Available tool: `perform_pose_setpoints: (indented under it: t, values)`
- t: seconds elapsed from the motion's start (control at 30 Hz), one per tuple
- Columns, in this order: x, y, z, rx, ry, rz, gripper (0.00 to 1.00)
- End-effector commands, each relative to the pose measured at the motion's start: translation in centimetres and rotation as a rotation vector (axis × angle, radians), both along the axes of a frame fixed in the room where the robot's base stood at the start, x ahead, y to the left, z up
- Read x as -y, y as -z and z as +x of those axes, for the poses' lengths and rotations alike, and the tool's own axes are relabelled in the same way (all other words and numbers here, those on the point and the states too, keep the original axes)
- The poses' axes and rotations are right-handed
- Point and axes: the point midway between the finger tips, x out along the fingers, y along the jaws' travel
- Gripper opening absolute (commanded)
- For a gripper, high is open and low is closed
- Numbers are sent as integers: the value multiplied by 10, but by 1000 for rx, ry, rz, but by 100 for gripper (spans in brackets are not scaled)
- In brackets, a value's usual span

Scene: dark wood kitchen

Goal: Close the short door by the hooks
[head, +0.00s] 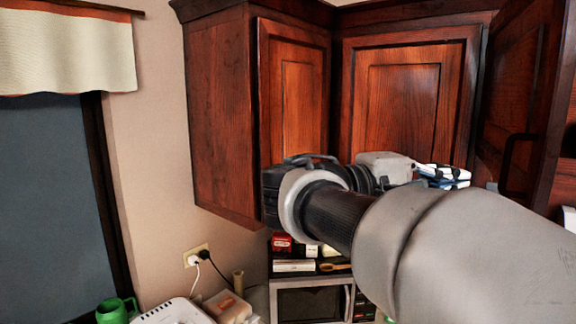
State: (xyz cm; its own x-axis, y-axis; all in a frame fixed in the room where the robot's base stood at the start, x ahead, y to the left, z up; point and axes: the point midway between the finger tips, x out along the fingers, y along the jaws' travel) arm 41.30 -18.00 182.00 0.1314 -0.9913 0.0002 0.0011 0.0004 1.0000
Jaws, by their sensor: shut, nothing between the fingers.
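No hooks show, so I cannot tell which door is the short one by them. A reddish wood door (292,90) on the left upper cabinet (221,115) looks flush or nearly so. The middle corner door (408,105) looks shut. A darker door (512,85) at the right edge, with a dark handle (508,160), is seen at a steep angle; I cannot tell if it stands open. My arm reaches in from the lower right.
Below the cabinets stands a microwave (312,302) with small boxes (282,243) on it. A white appliance (175,312) and a green mug (114,310) are at the lower left. A plugged outlet (196,256) is on the wall. A curtained window (45,190) is at left.

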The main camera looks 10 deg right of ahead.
Motion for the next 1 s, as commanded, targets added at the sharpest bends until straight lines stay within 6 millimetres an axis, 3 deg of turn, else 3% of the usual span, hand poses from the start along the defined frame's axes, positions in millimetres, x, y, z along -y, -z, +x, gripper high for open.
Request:
perform_pose_setpoints:
  t: [0.23, 0.77, 1.0]
  values:
    - [23, -1, -20, 2, 1, 0, 0]
    - [29, 0, -24, 2, -3, 2, 0]
    - [54, 3, -43, 6, -49, 13, 0]
